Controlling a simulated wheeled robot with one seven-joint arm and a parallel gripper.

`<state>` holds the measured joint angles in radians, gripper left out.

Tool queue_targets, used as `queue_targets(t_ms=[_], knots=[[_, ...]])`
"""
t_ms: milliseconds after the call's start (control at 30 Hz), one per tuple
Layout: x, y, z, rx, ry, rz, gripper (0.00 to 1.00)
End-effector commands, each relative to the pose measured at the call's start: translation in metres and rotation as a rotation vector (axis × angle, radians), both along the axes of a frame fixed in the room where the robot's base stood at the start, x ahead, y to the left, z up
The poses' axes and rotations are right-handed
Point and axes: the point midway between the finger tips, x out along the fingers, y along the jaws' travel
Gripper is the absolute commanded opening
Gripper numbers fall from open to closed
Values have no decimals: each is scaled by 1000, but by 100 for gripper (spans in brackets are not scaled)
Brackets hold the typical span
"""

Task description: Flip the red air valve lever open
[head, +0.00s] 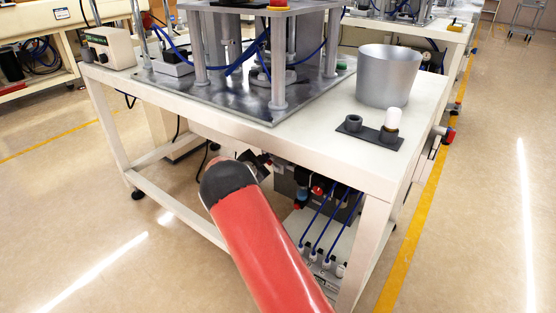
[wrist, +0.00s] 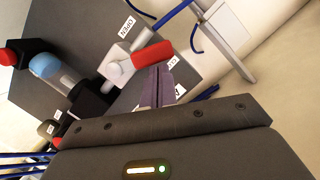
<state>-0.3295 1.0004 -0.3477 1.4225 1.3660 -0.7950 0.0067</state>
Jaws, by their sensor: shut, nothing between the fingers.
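The red valve lever (wrist: 152,53) shows in the wrist view, sticking out to the right and slightly up from a pale valve body (wrist: 117,66). A label reading OPEN (wrist: 127,27) lies above the valve; another label beside it is partly covered. My gripper (wrist: 160,72) is shut and empty, its fingertips just below the lever; I cannot tell whether they touch it. In the head view my gripper (head: 256,164) is a dark shape under the table's front edge. I cannot make out the lever in the head view.
The white table (head: 330,150) overhangs the area around my gripper. A clear-blue filter bowl (wrist: 45,66) and a red knob (wrist: 9,56) sit left of the valve. Blue hoses (head: 322,222) run down to fittings on the lower shelf. A white table leg (head: 362,250) stands to the right.

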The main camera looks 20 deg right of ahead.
Motion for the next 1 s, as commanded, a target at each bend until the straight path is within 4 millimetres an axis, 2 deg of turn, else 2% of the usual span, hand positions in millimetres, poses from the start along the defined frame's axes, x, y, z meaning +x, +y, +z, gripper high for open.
queue_targets(t_ms=[233, 600, 1000], knots=[[5, 3, -9, -83, 114, 0, 0], [8, 6, -19, -79, 109, 1, 0], [9, 7, -22, -79, 109, 1, 0]])
